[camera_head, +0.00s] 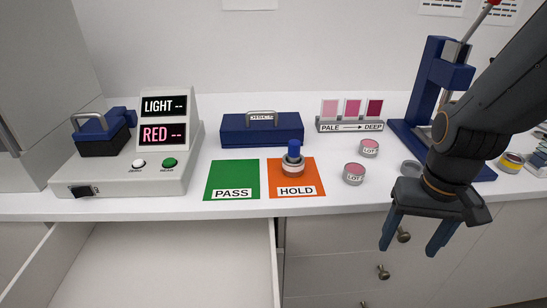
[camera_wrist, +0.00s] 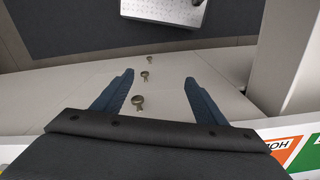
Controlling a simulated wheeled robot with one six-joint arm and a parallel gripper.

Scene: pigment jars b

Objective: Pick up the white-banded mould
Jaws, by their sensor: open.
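A short grey cylinder with a pale band and a blue knob on top (camera_head: 293,167) stands upright on the orange HOLD mat (camera_head: 308,177) in the head view. It looks like the white-banded mould, but the band is small. A yellow-banded round piece (camera_head: 512,162) stands at the far right, beyond my arm. My gripper (camera_head: 409,250) is open and empty, pointing down in front of the counter's front edge, right of the HOLD mat. In the wrist view my gripper (camera_wrist: 158,84) has nothing between its fingers but drawer fronts behind. The banded cylinder is not visible there.
Two pink LOT jars (camera_head: 354,174) (camera_head: 369,148) stand right of the HOLD mat. A blue press (camera_head: 436,85) stands behind my arm. A green PASS mat (camera_head: 232,177), a blue case (camera_head: 262,129) and a meter (camera_head: 150,174) lie left. An open drawer (camera_head: 180,285) juts out at front left.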

